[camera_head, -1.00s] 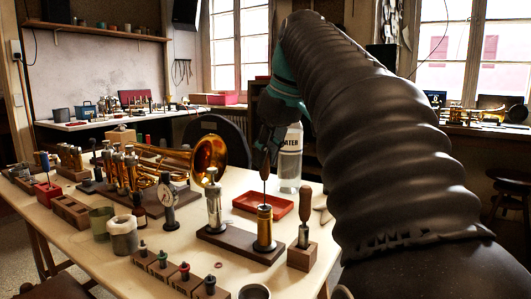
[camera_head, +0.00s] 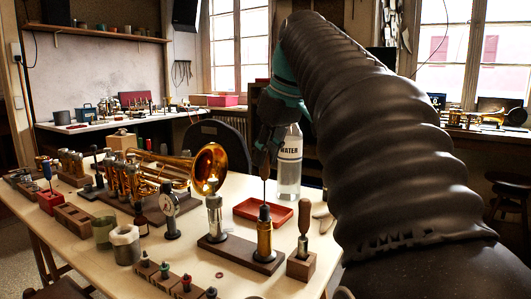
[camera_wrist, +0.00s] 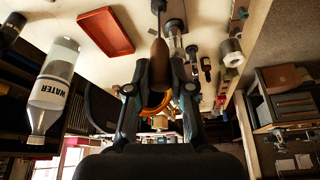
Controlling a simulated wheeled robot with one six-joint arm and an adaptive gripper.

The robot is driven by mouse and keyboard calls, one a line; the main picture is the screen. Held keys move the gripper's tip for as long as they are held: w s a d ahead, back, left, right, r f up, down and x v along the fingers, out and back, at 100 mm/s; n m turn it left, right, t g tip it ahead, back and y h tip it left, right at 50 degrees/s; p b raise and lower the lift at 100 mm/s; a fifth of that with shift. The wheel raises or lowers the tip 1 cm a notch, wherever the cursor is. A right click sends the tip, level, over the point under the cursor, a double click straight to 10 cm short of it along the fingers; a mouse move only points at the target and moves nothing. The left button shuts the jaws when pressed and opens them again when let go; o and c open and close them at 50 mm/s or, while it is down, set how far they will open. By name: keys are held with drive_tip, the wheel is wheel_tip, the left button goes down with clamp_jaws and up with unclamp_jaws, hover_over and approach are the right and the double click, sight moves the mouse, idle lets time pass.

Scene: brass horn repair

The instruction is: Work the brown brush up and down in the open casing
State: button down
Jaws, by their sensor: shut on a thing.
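My gripper (camera_head: 265,145) is shut on the handle of the brown brush (camera_head: 264,188), which it holds upright above the open brass casing (camera_head: 264,240). In the wrist view my gripper (camera_wrist: 159,75) has its fingers on either side of the brown handle (camera_wrist: 159,52). The brush's thin rod runs down to a dark bristle part at the casing's mouth. The bristles' lower end is hidden, seemingly inside the casing. The casing stands upright on a dark wooden base (camera_head: 228,250).
A silver-topped casing (camera_head: 214,218) stands just left. A wooden-handled tool in a block (camera_head: 300,265) stands right. Behind are a red tray (camera_head: 245,208) and a water bottle (camera_head: 289,175). A brass trumpet (camera_head: 208,168) lies left.

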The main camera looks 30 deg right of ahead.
sight(268, 164)
drive_tip(key=shift+f+b, duration=1.05)
drive_tip(key=shift+f, duration=0.6)
drive_tip(key=shift+r+p, duration=1.65)
drive_tip(key=shift+r, duration=0.2)
drive_tip(key=shift+f, duration=0.15)
drive_tip(key=shift+f+b, duration=1.35)
drive_tip(key=shift+f, duration=0.35)
drive_tip(key=shift+r+p, duration=1.05)
drive_tip(key=shift+p, duration=0.05)
drive_tip(key=shift+r, duration=0.8)
drive_tip(key=shift+f, duration=0.2)
